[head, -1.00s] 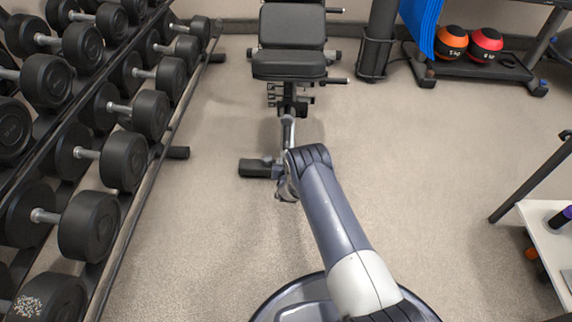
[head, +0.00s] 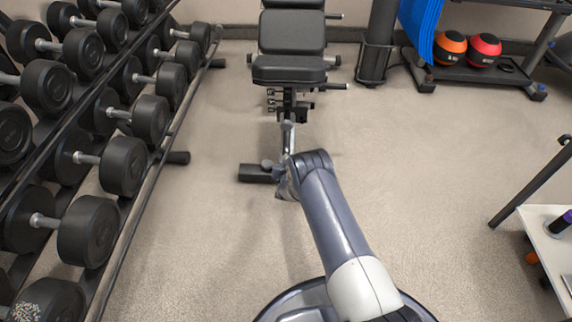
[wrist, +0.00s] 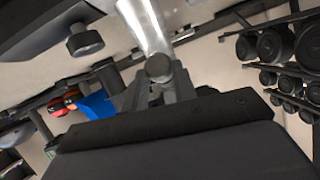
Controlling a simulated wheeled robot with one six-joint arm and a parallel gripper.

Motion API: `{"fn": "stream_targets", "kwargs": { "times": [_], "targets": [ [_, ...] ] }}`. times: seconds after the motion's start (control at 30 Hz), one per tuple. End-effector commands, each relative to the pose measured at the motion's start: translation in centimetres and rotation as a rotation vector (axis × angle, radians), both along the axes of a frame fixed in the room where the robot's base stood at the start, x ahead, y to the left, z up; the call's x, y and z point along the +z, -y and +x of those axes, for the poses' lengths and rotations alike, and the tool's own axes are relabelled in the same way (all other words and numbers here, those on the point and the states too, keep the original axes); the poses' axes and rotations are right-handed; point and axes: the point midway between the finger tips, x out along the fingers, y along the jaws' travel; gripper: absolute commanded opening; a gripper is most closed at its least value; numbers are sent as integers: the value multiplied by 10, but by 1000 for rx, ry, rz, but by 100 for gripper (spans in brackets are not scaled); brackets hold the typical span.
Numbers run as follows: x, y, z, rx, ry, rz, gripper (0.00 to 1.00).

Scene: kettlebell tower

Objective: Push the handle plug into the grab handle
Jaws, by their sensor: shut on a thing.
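The grab handle (wrist: 146,28) is a bright metal tube at the top middle of the wrist view. It also shows in the head view (head: 288,137) at the front of the bench, below its seat. A dark round piece, apparently the handle plug (wrist: 158,68), sits at the tube's near end. My gripper (wrist: 160,90) is shut on it, with the fingers on both sides. The plug looks in line with the tube or touching it; how deep it sits is hidden. In the head view my gripper (head: 286,182) is low, just in front of the bench, and the plug cannot be made out.
The black bench (head: 289,70) stands ahead, with its foot bar (head: 256,173) left of my gripper. A dumbbell rack (head: 125,165) fills the left side. A white table (head: 550,245) is at the right edge. The floor between bench and table is clear.

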Motion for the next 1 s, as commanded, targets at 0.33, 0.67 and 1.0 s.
{"fn": "stream_targets", "kwargs": {
  "times": [0.33,0.67,1.0],
  "targets": [
    [3,1,6,0,1,0,31],
    [2,0,6,0,0,0,52],
    [12,1,-9,-1,-2,0,52]
  ]
}}
